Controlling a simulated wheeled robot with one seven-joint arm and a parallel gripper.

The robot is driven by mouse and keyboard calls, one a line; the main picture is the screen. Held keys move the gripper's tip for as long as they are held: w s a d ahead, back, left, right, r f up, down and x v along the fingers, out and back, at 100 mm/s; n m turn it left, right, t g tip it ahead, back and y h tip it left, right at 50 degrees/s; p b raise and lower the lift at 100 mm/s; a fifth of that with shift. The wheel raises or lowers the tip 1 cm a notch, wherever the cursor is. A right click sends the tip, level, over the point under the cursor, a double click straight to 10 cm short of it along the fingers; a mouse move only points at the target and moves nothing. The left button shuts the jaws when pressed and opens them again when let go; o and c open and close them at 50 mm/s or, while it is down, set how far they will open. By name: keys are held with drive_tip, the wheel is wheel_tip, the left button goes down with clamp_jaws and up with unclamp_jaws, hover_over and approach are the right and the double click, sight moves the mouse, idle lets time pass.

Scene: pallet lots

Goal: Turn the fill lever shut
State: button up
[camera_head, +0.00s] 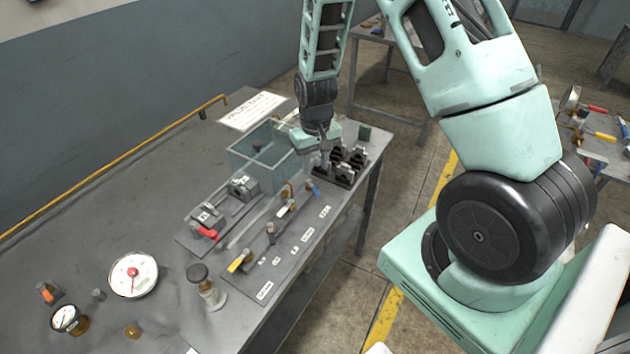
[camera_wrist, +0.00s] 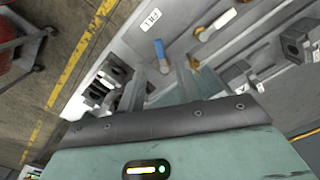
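The fill lever has a blue handle (camera_wrist: 160,49) and stands by the FILL label (camera_wrist: 151,21) in the wrist view. In the head view the blue handle (camera_head: 313,188) is at the far end of the lever row on the bench panel. My gripper (camera_wrist: 174,72) is open, with a gap between its two grey fingers. The blue handle lies just beyond the fingertips, toward the left finger, and nothing is seen held. In the head view my gripper (camera_head: 318,143) is over the far end of the panel; its fingertips are not clear there.
A yellow-handled lever (camera_head: 240,261) and other levers share the panel. A clear tank (camera_head: 262,155) stands beside my gripper, and a black block rack (camera_head: 343,166) is at the bench's right end. A red-handled clamp (camera_head: 208,232) lies left.

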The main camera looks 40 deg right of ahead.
sight(315, 190)
wheel_tip(315, 190, down, 8)
drive_tip(key=shift+p, duration=0.9)
clamp_jaws()
